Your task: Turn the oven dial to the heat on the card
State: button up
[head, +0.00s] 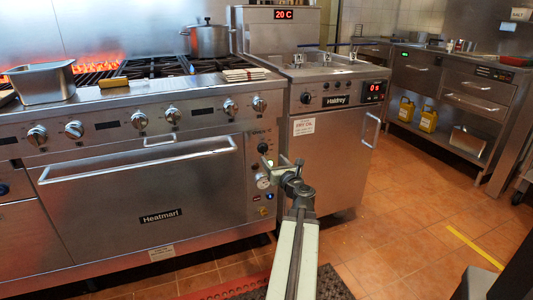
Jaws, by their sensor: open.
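The oven (140,190), marked Heatmarl, stands at the left with its door shut. A narrow control strip at the door's right bears a black dial (263,148) and a pale round dial or gauge (263,181) below it. Their markings are too small to read. My gripper (276,168) is open and empty in front of this strip, between the two dials in the picture. I cannot tell whether it touches either. I cannot pick out the card with a heat on it; a white notice (304,127) on the fryer has text too small to read fully.
Several silver knobs (173,115) run along the range front, above the long door handle (140,165). The fryer (325,150) stands close on the right, its display (283,14) reading 20 C. A pot (209,41) stands on the range.

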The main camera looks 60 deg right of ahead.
aim_at(265, 151)
jog(key=x, duration=0.7)
jog(key=shift+w+d, duration=0.15)
jog(key=shift+w, duration=0.15)
jog(key=c, duration=1.1)
jog(key=shift+d, duration=0.15)
grip_shut()
